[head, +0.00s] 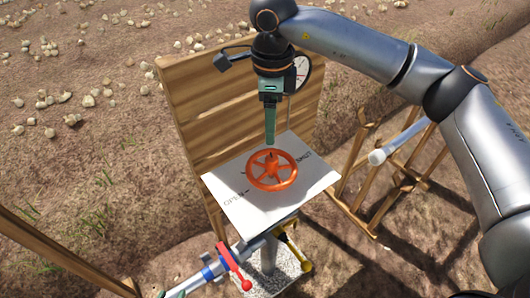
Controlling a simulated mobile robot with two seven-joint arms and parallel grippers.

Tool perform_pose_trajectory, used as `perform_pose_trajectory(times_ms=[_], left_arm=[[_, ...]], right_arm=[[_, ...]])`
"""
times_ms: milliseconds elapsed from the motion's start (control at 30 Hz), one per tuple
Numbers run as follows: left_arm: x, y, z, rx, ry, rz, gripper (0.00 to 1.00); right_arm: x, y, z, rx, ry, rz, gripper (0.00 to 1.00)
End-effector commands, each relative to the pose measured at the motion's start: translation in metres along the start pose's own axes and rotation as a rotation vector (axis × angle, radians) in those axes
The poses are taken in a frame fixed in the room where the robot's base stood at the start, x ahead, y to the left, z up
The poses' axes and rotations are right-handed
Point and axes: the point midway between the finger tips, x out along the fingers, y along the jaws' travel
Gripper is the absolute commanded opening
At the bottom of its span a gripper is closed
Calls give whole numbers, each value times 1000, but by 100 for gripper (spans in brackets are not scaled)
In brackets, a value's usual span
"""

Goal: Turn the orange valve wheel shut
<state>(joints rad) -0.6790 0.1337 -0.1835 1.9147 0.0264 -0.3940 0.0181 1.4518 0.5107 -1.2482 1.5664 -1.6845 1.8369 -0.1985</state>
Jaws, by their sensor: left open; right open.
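The orange valve wheel (272,170) is a spoked ring with a raised hub, lying over a tilted white plate (236,208) with dark lettering and arrow marks near two edges. My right gripper (270,142) points down from above, its green fingers ending close over the far side of the wheel. The fingers overlap in this view, and I cannot tell whether they touch the wheel. My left gripper (174,293) shows only as a small green piece at the bottom edge; the rest is out of frame.
A wooden board (190,110) stands behind the plate, with a round gauge (301,72) near its top. Below are a grey pipe, a red lever (235,268) and a yellow-ended lever (295,251). A wooden frame (372,190) stands right; onions lie on soil beyond.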

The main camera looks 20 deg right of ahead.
Motion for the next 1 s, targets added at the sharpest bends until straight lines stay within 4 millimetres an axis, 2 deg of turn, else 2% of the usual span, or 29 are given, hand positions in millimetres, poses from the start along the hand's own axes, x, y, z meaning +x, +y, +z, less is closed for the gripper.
perform_pose_trajectory(times_ms=[500,700,1000], left_arm=[[-8,2,-8,-1,-1,1,50],[-9,2,-9,-2,-1,1,50],[-8,2,-9,-3,-1,1,50]], right_arm=[[96,2,1,-2,-2,7,69],[114,2,1,-1,-4,5,69],[117,2,2,-1,-5,4,69]])
